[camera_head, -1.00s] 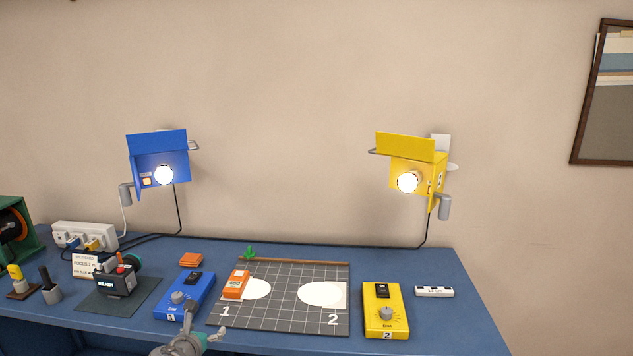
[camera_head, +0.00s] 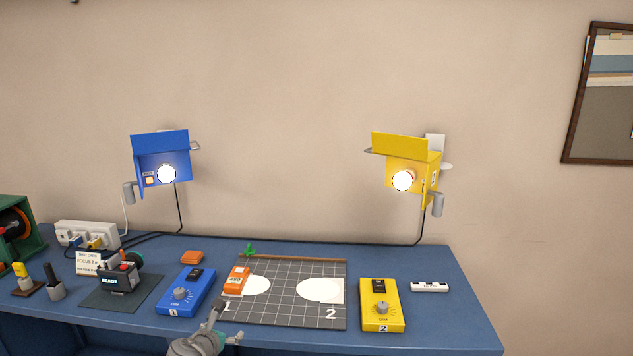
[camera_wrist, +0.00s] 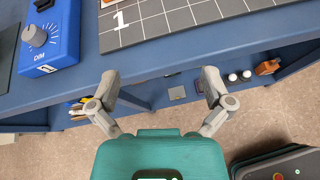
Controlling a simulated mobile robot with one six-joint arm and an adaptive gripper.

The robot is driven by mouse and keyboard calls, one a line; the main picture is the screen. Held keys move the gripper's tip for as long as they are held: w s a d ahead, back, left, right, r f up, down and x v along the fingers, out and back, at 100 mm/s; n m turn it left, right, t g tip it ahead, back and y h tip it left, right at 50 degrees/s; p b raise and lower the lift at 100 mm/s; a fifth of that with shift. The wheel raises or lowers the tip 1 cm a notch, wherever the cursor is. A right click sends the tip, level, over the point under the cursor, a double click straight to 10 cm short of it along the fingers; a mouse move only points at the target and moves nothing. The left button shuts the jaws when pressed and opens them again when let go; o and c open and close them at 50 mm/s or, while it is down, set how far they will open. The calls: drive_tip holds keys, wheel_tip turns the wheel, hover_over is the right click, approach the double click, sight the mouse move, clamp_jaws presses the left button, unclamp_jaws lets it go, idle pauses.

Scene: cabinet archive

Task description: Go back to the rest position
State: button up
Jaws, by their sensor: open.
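My gripper (camera_head: 226,321) shows at the bottom of the head view, in front of the blue desk's front edge, left of centre. In the wrist view my gripper (camera_wrist: 162,88) has its two grey fingers spread wide with nothing between them. It is apart from the desk and from everything on it. The blue dimmer box (camera_head: 186,292) is just left of it and the dark grid board (camera_head: 285,310) is just beyond it. In the wrist view the blue dimmer box (camera_wrist: 58,35) is at upper left and the board (camera_wrist: 170,18) at the top.
An orange block (camera_head: 236,281) lies on the board beside a white light spot. A yellow dimmer box (camera_head: 382,308) stands to the right. A blue lamp (camera_head: 160,160) and a yellow lamp (camera_head: 410,165) are lit on the wall. A shelf with small items (camera_wrist: 239,76) is below the desktop.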

drive_tip(key=w+d+f+m+g+h+p, duration=0.1)
drive_tip(key=d+m+g+p, duration=0.15)
drive_tip(key=d+m, duration=0.65)
drive_tip(key=d+f+m+g+h+p, duration=0.15)
drive_tip(key=d+m+g, duration=0.35)
drive_tip(key=d, duration=0.8)
drive_tip(key=s+d+m+g+y+p, duration=0.2)
drive_tip(key=s+d+m, duration=0.2)
drive_tip(key=d+m, duration=0.5)
drive_tip(key=s+d+m+g+y+p, duration=0.1)
drive_tip(key=s+d+m+g+y, duration=0.1)
drive_tip(key=d+m, duration=0.7)
drive_tip(key=shift+s+r+g+y+p, duration=0.15)
drive_tip(key=shift+s+g+y+p, duration=0.25)
drive_tip(key=shift+s, duration=0.9)
drive_tip(key=shift+a, duration=0.15)
